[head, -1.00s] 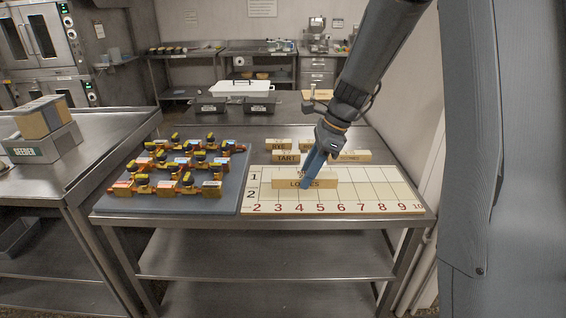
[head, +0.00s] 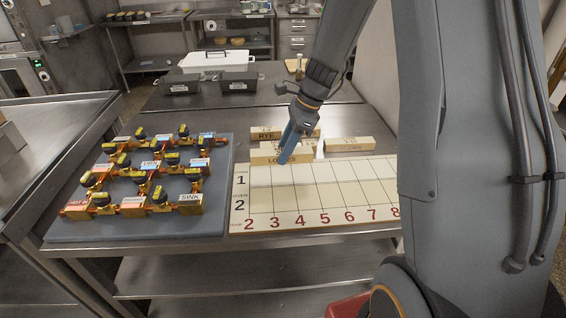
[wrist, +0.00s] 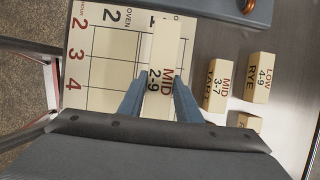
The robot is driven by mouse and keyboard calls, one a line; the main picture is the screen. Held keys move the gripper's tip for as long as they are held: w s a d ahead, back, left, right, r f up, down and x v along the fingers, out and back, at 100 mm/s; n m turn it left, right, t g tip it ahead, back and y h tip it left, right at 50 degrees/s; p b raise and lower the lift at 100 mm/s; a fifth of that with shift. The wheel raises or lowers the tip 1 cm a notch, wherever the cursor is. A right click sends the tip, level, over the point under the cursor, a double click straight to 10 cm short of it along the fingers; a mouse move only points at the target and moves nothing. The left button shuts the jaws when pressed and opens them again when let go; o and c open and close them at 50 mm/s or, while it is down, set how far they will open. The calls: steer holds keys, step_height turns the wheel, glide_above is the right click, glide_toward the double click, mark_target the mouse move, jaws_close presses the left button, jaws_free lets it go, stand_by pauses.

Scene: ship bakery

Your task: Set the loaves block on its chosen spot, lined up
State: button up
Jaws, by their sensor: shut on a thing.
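The loaves block (head: 264,159) is a long pale wooden bar with LOAVES on its front. My gripper (head: 286,152) is shut on it, with blue-grey fingers on either side. In the wrist view the block (wrist: 163,50) reads MID 2-9 on top, and the gripper (wrist: 158,105) grips its near part. The block is at the back edge of the gridded board (head: 310,200), by row 1, roughly parallel to the rows. I cannot tell whether it touches the board. The board (wrist: 108,70) shows hour numbers and OVEN rows 1 and 2.
Behind the board lie a RYE block (head: 266,133), another block (head: 350,144) and a TART block (wrist: 218,86) close to the held one. A grey panel of valves (head: 60,228) stands left. The grid cells in view look empty. A white lidded pan (head: 217,62) is farther back.

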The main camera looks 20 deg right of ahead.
steer(key=shift+f+p, duration=0.5)
steer(key=shift+f, duration=2.05)
steer(key=shift+f, duration=0.15)
steer(key=o, duration=1.2)
steer(key=shift+c, duration=0.2)
steer(key=b+v, duration=0.2)
steer(key=v, duration=1)
steer(key=shift+s+b, duration=0.1)
steer(key=shift+b, duration=0.3)
steer(key=s+a+f+n+h, duration=0.2)
steer(key=s+n, duration=0.7)
steer(key=n, duration=0.1)
steer(key=s+a+f+n+h, duration=0.2)
steer(key=s+n, duration=0.8)
steer(key=shift+a+f, duration=0.25)
steer(key=shift+a, duration=0.05)
